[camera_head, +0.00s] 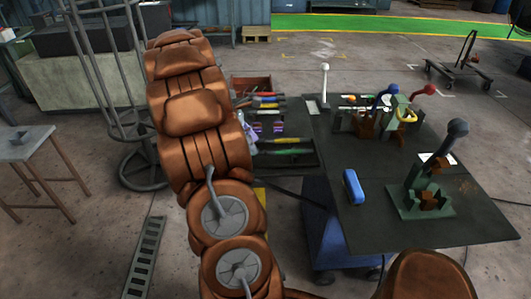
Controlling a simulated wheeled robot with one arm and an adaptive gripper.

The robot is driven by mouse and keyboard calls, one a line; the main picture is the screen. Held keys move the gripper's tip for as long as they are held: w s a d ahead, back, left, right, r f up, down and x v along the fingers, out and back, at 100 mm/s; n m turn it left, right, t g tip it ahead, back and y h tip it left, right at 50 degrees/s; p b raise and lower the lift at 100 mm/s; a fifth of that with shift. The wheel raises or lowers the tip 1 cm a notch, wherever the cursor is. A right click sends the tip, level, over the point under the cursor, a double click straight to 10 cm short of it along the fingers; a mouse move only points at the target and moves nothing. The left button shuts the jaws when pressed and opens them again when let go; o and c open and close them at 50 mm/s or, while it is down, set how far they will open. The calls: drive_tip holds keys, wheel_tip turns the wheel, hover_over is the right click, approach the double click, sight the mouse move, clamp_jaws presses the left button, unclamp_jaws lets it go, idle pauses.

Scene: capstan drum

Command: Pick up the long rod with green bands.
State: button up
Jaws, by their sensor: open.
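An open tool trolley (318,168) stands right of my copper-coloured arm, with several rod-like items lying in it. A long, thin item with green along it (288,152) lies near the trolley's front edge. It may be the rod with green bands, but it is too small to make out bands. My arm rises through the left middle of the view and hides the trolley's left side. My gripper cannot be made out; only arm links show.
A dark table (385,225) to the right holds a grey-knobbed lever on a green base (420,200), a blue object (353,187) and several other levers. A metal rack (110,90) stands left behind my arm, and a small table (30,145) at far left.

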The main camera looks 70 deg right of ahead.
sight(265, 153)
drive_tip(key=s+d+f, duration=0.1)
drive_tip(key=s+f+p, duration=0.1)
drive_tip(key=f, duration=0.1)
drive_tip(key=shift+s+d, duration=0.15)
drive_tip(key=shift+d, duration=0.25)
drive_tip(key=shift+s+d+f, duration=0.1)
drive_tip(key=shift+s+f, duration=0.1)
drive_tip(key=shift+f, duration=0.15)
clamp_jaws()
